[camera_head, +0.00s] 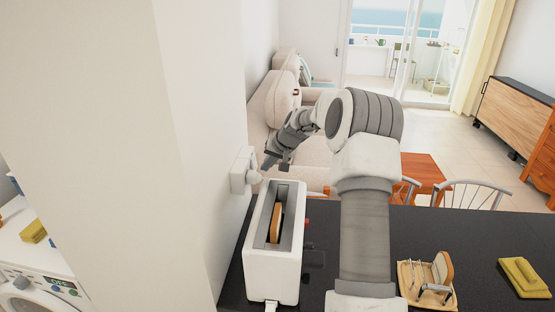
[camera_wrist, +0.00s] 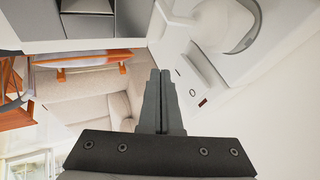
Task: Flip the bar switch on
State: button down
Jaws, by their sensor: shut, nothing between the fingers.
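The bar switch (camera_head: 241,168) is a white box fixed to the side of the white wall, with a rounded white knob (camera_head: 254,177) sticking out of it. My gripper (camera_head: 267,164) is beside the switch, at its right, with its fingertips close to the knob; I cannot tell whether they touch. In the wrist view my gripper (camera_wrist: 160,72) is shut and empty. There a white box-like part (camera_wrist: 193,78) with small slots and a red mark lies just right of the fingertips, apparently the switch. A rounded white part (camera_wrist: 232,28) is further up right.
A white toaster (camera_head: 272,268) with bread in its slot stands on the dark counter (camera_head: 380,225), just below my gripper. A wooden toast rack (camera_head: 410,285) and yellow cloths (camera_head: 524,277) lie to the right. A beige sofa (camera_head: 275,100) is behind. The wall (camera_head: 205,130) bounds the left side.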

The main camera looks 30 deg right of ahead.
jog(key=shift+w+a+f, duration=0.15)
jog(key=shift+w+a, duration=0.25)
jog(key=shift+a, duration=0.15)
jog(key=shift+w+a+b, duration=0.15)
jog(key=shift+a+b, duration=0.05)
jog(key=shift+b, duration=0.1)
jog(key=shift+r+p, duration=0.35)
jog(key=shift+r, duration=0.4)
jog(key=shift+f, duration=0.1)
